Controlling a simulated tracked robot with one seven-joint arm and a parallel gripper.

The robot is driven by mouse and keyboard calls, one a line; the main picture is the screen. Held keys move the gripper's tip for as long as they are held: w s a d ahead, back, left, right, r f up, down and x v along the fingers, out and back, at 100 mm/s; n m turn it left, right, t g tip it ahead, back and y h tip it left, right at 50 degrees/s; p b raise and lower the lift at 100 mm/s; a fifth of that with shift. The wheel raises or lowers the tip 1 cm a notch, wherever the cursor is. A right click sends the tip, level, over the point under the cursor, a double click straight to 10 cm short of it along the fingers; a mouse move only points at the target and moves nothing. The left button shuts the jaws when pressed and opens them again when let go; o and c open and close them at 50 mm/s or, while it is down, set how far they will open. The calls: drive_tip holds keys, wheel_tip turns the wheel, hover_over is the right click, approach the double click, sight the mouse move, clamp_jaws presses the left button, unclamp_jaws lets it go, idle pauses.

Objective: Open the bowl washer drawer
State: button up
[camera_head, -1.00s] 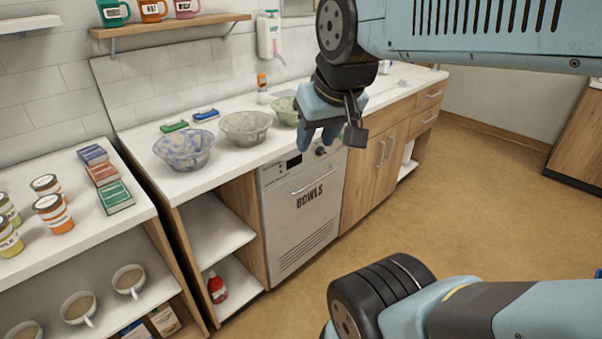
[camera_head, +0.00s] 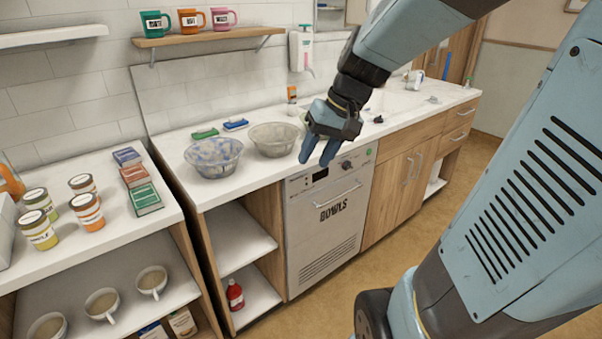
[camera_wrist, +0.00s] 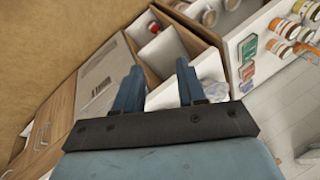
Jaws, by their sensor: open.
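The bowl washer (camera_head: 325,225) is a grey-white front marked BOWLS, set under the counter between an open shelf and wooden cupboards. It is shut, with a bar handle (camera_head: 338,194) across its upper part and a small dark display above. My gripper (camera_head: 319,160) is open and empty, with blue fingers pointing down. In the head view it appears just above the washer's top edge, in front of the counter, apart from the handle. In the wrist view the fingers (camera_wrist: 158,85) are spread, and the washer front (camera_wrist: 105,78) lies to their left.
A blue-patterned bowl (camera_head: 214,157) and a beige bowl (camera_head: 274,138) stand on the counter (camera_head: 180,150); another bowl is mostly hidden behind my gripper. Wooden cupboards (camera_head: 400,185) lie right of the washer. A red bottle (camera_head: 235,295) stands in the open shelf. Floor before the washer is clear.

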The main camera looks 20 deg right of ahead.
drive_tip(key=w+d+f+m+t+y, duration=0.2)
drive_tip(key=w+d+f+m+y, duration=0.15)
drive_tip(key=w+d+f, duration=0.4)
drive_tip(key=w+d+f+m+t+y, duration=0.2)
drive_tip(key=w+d+f+y, duration=0.2)
drive_tip(key=w+f, duration=0.7)
drive_tip(key=m+t+h, duration=0.6)
drive_tip(key=m+t, duration=0.2)
approach(342, 195)
drive_tip(key=x, duration=1.1)
drive_tip(key=shift+w+d+f, duration=0.1)
drive_tip(key=shift+d+f, duration=0.15)
drive_tip(key=shift+d, duration=0.15)
drive_tip(key=shift+c, duration=0.5)
clamp_jaws()
